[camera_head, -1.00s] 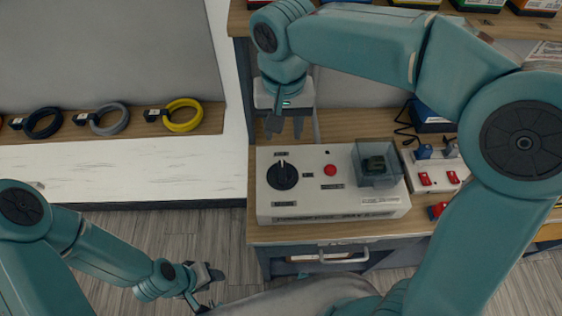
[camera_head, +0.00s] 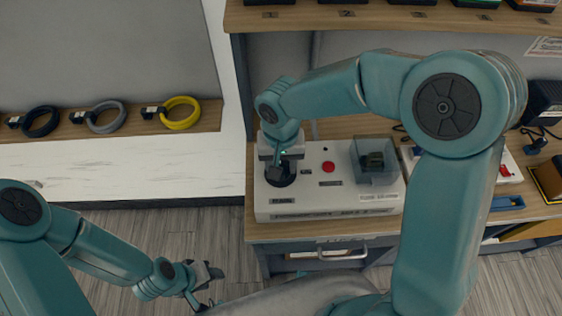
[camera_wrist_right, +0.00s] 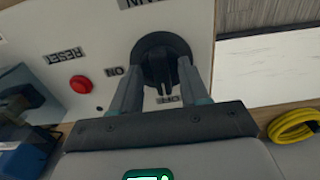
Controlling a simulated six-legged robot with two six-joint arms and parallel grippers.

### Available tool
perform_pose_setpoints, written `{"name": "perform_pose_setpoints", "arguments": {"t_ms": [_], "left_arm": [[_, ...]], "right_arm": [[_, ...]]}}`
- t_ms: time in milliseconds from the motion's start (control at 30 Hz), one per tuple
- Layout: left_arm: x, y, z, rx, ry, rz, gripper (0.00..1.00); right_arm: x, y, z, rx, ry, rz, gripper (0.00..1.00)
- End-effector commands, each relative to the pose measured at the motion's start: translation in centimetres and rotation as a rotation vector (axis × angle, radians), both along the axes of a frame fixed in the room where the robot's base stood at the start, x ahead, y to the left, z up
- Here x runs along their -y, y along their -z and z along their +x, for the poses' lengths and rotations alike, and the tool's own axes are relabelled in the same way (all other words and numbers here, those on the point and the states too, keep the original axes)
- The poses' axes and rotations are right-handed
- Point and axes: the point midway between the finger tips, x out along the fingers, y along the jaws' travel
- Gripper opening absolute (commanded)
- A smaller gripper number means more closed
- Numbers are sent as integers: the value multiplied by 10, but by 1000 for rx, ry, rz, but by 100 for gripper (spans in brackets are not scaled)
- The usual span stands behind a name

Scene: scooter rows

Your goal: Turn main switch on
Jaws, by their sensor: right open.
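The main switch is a round black rotary knob (camera_wrist_right: 163,60) with a raised grip bar, on a pale control box (camera_head: 330,205). In the right wrist view the bar lies in line with the OFF label (camera_wrist_right: 167,99); the ON label (camera_wrist_right: 115,71) is to the left of the knob. My right gripper (camera_wrist_right: 163,75) is open, one finger on each side of the bar; whether they touch it is unclear. In the head view the knob (camera_head: 280,174) is partly hidden by my right gripper (camera_head: 281,170). My left gripper (camera_head: 209,286) hangs low over the floor, away from the box.
A red button (camera_head: 328,167) labelled RESET and a clear cover (camera_head: 376,160) are right of the knob. A power strip with red switches (camera_head: 505,170) lies further right. A shelf (camera_head: 390,18) overhangs behind. Cable coils (camera_head: 105,117) lie on the left ledge.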

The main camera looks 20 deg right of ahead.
Motion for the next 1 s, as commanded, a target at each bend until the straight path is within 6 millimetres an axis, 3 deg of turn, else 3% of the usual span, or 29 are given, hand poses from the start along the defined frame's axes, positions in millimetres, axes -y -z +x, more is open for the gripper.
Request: {"name": "perform_pose_setpoints", "arguments": {"t_ms": [67, 200, 633, 1000], "left_arm": [[0, 0, 0, 0, 0, 0, 45], [0, 0, 0, 0, 0, 0, 45], [0, 9, 0, 0, 0, 0, 45], [0, 40, 0, 0, 0, 0, 45]], "right_arm": [[0, 0, 0, 0, 0, 0, 41], [0, 0, 0, 0, 0, 0, 0], [0, 1, 0, 0, 63, 1, 0], [-1, 3, 0, 1, 350, 3, 0]]}}
